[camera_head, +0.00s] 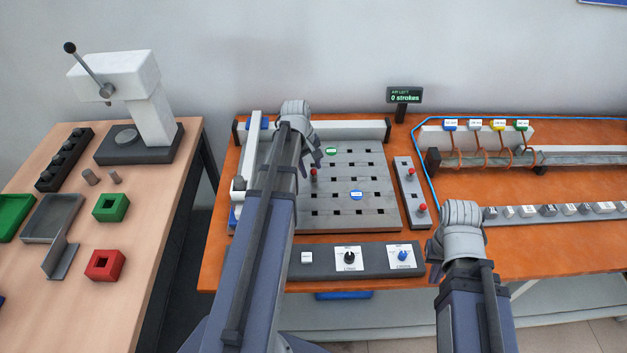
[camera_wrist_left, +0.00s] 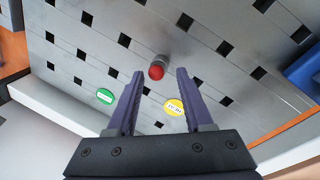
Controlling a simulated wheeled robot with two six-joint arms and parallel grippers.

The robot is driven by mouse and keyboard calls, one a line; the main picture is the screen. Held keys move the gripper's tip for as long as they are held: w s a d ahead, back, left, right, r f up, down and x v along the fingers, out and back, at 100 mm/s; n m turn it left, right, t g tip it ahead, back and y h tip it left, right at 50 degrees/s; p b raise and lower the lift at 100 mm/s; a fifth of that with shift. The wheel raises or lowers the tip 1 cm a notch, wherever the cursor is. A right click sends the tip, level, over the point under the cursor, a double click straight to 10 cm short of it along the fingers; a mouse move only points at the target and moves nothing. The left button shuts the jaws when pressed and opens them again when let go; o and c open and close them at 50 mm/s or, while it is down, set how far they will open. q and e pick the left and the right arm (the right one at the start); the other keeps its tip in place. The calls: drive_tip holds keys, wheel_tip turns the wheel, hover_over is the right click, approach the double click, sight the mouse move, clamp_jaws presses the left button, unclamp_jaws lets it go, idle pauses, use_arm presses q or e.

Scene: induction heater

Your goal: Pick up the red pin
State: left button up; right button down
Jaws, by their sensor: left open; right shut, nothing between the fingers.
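A red-topped pin (camera_head: 313,172) with a grey shaft stands in the slotted grey plate (camera_head: 372,208). In the left wrist view the red pin (camera_wrist_left: 156,72) lies between the tips of my left gripper (camera_wrist_left: 160,73). The fingers are open, with a gap on each side of the pin. In the head view my left arm hides most of this gripper (camera_head: 303,163). Two more red pins (camera_head: 411,174) (camera_head: 421,209) stand in a narrow grey plate at the right. My right gripper (camera_head: 437,241) is shut and empty near the orange table's front; its fingers are mostly hidden.
Green (camera_head: 331,151) and blue (camera_head: 356,195) discs lie on the slotted plate, and a yellow disc (camera_wrist_left: 175,107) shows near my left fingers. A control panel (camera_head: 322,260) with knobs lies in front. A press (camera_head: 140,110) stands on the left wooden table.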

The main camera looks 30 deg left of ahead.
sight(312, 170)
use_arm(q)
drive_tip(key=f, duration=0.1)
drive_tip(key=f+b, duration=0.2)
drive_tip(key=shift+w+d+f, duration=0.1)
drive_tip(key=shift+w+d, duration=0.05)
drive_tip(key=shift+w, duration=0.15)
use_arm(e)
wheel_tip(312, 170, down, 3)
use_arm(q)
drive_tip(key=shift+c, duration=0.2)
clamp_jaws()
